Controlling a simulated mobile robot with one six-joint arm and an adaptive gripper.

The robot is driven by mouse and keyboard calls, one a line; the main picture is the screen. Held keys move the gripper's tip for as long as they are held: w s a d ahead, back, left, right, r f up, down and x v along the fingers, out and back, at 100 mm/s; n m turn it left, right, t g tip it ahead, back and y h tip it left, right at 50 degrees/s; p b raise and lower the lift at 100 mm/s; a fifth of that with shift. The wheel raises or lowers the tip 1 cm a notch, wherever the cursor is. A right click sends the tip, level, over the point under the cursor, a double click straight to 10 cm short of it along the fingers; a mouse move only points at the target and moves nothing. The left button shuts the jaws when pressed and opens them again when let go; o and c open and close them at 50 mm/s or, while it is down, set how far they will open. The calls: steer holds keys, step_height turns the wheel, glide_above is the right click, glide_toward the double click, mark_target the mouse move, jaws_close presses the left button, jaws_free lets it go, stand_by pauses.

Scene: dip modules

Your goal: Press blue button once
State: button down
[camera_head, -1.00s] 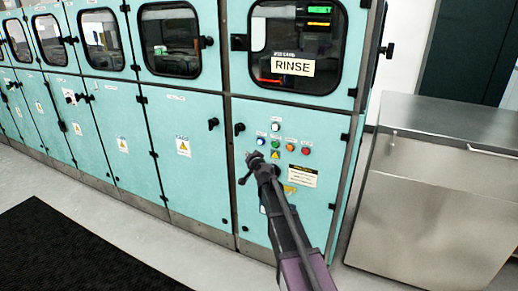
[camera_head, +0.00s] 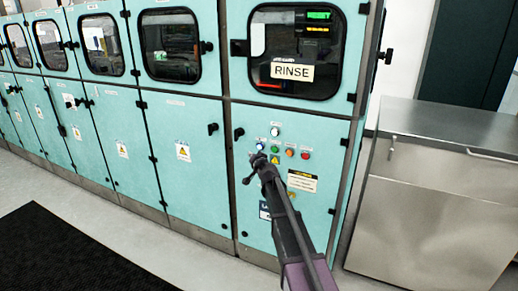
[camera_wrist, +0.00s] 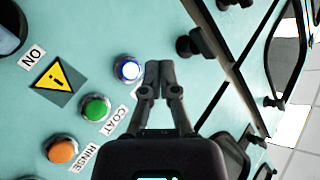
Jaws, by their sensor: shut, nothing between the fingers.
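The blue button (camera_wrist: 127,69) glows blue-white in a metal ring on the teal panel. In the wrist view it lies just left of my gripper's fingertips (camera_wrist: 159,68). In the head view the blue button (camera_head: 260,146) is just above my gripper (camera_head: 257,158), at the left of the button row. My gripper is shut and empty. It is close to the panel beside the button, and I cannot tell whether it touches the panel.
The green button (camera_wrist: 95,108) and orange button (camera_wrist: 62,150) are nearby. A white button (camera_head: 275,131) and red button (camera_head: 305,155) also sit on the panel. Black door handles (camera_head: 239,133) stick out. A steel cabinet (camera_head: 430,205) stands at right; a black mat (camera_head: 50,255) lies on the floor.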

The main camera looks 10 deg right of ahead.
mark_target(260, 147)
steer(key=shift+w+d, duration=0.75)
steer(key=shift+w, duration=0.3)
steer(key=shift+w+d, duration=0.75)
steer(key=shift+w, duration=0.25)
